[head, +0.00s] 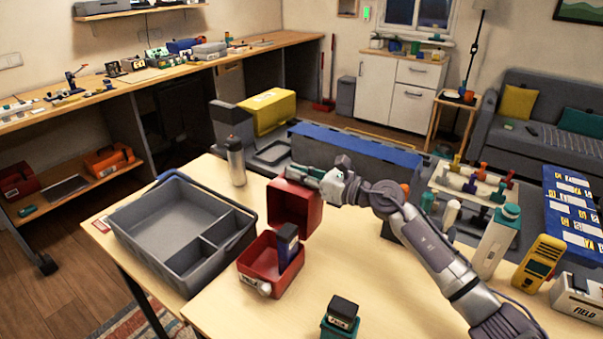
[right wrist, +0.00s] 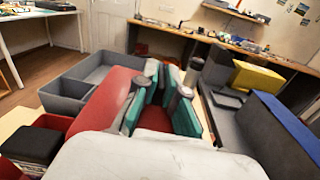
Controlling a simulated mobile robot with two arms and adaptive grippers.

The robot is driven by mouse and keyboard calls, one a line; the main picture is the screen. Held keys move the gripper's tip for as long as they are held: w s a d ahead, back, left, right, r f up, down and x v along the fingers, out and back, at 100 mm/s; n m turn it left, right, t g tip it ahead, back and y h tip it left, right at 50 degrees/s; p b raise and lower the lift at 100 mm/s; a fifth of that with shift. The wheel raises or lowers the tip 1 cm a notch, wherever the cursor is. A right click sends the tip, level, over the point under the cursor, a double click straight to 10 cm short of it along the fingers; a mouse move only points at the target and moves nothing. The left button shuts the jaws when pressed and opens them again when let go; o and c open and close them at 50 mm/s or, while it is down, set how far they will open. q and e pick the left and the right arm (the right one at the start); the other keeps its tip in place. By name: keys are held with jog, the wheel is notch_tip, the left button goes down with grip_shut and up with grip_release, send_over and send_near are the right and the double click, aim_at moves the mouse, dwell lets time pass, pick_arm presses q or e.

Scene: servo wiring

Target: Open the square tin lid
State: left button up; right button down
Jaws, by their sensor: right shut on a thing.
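The red square tin (head: 262,276) stands on the light wooden table with its lid (head: 295,207) raised, tilted up at the back. A dark blue box (head: 287,243) sits upright inside the tin. My right gripper (head: 303,176) is at the top edge of the lid, its fingers shut on it. In the right wrist view the teal-padded fingers of the right gripper (right wrist: 158,105) close over the red lid (right wrist: 105,97), which hides most of the tin. My left gripper is not in view.
A grey divided tray (head: 150,222) lies left of the tin, and a metal bottle (head: 236,162) stands behind. A small black-topped teal container (head: 340,314) is at the front. A yellow meter (head: 541,262) and other items stand on the right.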

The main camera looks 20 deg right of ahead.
jog(key=shift+s+a+r+n, duration=0.35)
jog(key=shift+s+a+n, duration=0.25)
jog(key=shift+n, duration=0.1)
jog(key=shift+w, duration=0.1)
jog(key=c, duration=1.3)
grip_release()
jog(key=shift+o, duration=0.2)
jog(key=shift+d, duration=0.1)
jog(key=v, duration=1.2)
